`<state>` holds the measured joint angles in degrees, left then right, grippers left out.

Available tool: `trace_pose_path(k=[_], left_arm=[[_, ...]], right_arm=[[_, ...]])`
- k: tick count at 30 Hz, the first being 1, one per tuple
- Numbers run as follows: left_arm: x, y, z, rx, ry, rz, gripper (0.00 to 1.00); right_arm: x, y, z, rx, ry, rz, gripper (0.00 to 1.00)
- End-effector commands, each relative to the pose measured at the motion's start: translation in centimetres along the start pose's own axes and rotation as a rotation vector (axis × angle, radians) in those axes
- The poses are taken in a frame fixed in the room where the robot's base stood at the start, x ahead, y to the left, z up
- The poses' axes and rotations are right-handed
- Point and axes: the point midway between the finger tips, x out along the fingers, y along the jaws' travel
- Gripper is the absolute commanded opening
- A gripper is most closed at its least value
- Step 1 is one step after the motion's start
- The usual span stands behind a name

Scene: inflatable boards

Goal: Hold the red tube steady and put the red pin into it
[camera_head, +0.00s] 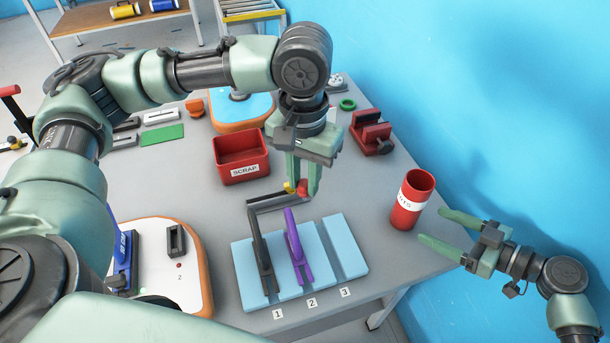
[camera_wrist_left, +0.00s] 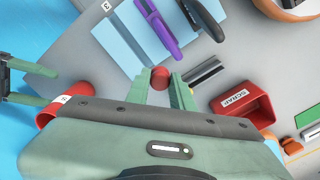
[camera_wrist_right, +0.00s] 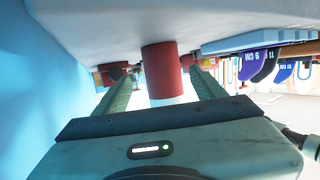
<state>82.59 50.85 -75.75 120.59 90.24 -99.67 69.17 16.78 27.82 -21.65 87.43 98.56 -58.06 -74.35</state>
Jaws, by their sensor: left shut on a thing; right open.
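The red tube (camera_head: 405,215), with a white label band, stands upright and open-topped near the table's right edge. My right gripper (camera_head: 430,227) is open, low and just right of the tube. In the right wrist view the tube (camera_wrist_right: 160,65) appears ahead between the two fingers, not gripped. My left gripper (camera_head: 303,193) points down over the middle of the table, shut on a small red thing, apparently the red pin (camera_head: 302,187). Only its round red end shows in the left wrist view (camera_wrist_left: 160,77); the rest is hidden. It is left of the tube and apart from it.
A red SCRAP bin (camera_head: 240,160) stands behind left. A light-blue numbered board (camera_head: 345,245) with black and purple tools lies in front. A dark angled bar (camera_head: 265,203) lies beside my left gripper, with a yellow piece near. A red vise (camera_head: 370,135) stands behind the tube.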

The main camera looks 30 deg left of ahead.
Motion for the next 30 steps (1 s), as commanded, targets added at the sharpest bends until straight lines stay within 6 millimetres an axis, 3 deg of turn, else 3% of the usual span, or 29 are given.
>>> trace_pose_path(k=[7,9,15,28,29,30], left_arm=[[-0.5,0.0,0.0,-0.001,0.000,0.000,0.00],[1.1,0.0,0.0,-0.001,-0.001,0.000,0.00],[2.3,0.0,0.0,-0.001,0.000,0.000,0.00],[2.5,0.0,0.0,-0.001,0.000,0.000,0.00],[2.5,0.0,0.0,-0.001,0.000,0.000,0.00],[2.5,0.0,0.0,-0.001,0.000,0.000,0.00]], right_arm=[[3.9,-0.1,-0.1,0.002,0.002,-0.003,0.70],[5.0,-0.1,0.5,-0.001,0.003,-0.002,0.70],[6.9,-0.1,0.3,0.001,0.002,-0.003,0.70],[7.5,-0.1,0.0,0.003,0.000,-0.002,0.70],[7.5,-0.1,0.0,0.003,0.000,-0.002,0.68],[7.5,-0.1,0.0,0.003,0.000,-0.002,0.57]])
